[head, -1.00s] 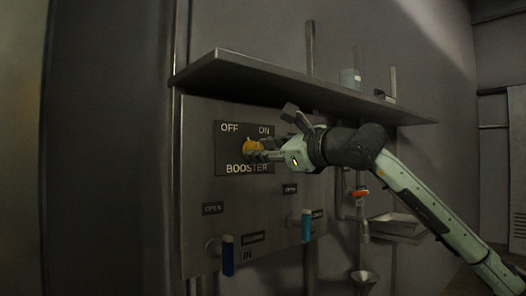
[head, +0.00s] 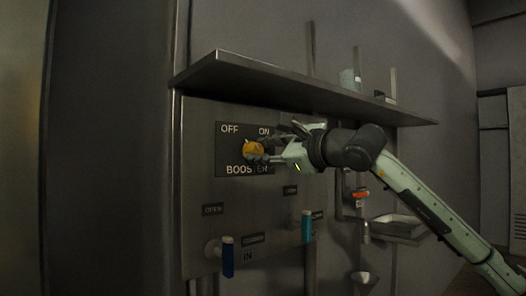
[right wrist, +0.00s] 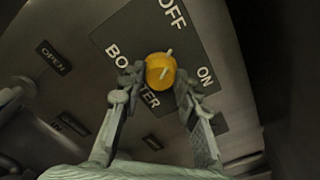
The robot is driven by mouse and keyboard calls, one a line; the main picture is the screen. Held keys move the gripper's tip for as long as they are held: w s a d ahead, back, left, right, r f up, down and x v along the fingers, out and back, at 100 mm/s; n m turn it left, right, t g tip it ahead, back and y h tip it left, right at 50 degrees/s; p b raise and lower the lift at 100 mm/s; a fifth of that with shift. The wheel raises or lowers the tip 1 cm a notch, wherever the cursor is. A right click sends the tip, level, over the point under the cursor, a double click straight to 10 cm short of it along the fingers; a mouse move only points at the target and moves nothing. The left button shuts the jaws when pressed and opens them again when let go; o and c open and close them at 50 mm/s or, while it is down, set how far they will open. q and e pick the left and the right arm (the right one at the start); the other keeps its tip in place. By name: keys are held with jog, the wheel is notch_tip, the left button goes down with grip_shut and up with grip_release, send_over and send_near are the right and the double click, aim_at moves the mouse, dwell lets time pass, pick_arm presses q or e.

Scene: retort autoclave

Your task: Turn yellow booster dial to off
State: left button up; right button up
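The yellow booster dial (head: 253,148) sits on a dark plate (head: 228,160) marked OFF at upper left, ON at upper right and BOOSTER below. My right gripper (head: 266,149) is at the dial, coming from the right. In the right wrist view the dial (right wrist: 160,72) lies between the spread fingertips of the right gripper (right wrist: 158,80), one on each side. The fingers look open; light contact with the dial cannot be ruled out. A pale raised mark shows on the dial, but its exact setting is hard to tell. My left gripper is not in view.
A metal shelf (head: 270,80) juts out above the panel, close over my right arm. Two blue-handled valves (head: 228,257) stick out below, the other (head: 306,227) further right. A red-handled valve (head: 360,193) and a metal tray (head: 398,226) are under the arm.

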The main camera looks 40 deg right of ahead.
aim_at(257, 151)
jog(key=o, duration=0.5)
jog(key=shift+c, duration=0.2)
jog(key=shift+s+d, duration=0.2)
jog(key=shift+s, duration=0.8)
jog(key=shift+s+a, duration=0.25)
jog(key=shift+s, duration=0.45)
jog(key=shift+s+d, duration=0.2)
jog(key=shift+s, duration=0.85)
jog(key=shift+s+d, duration=0.15)
jog(key=shift+s, duration=0.85)
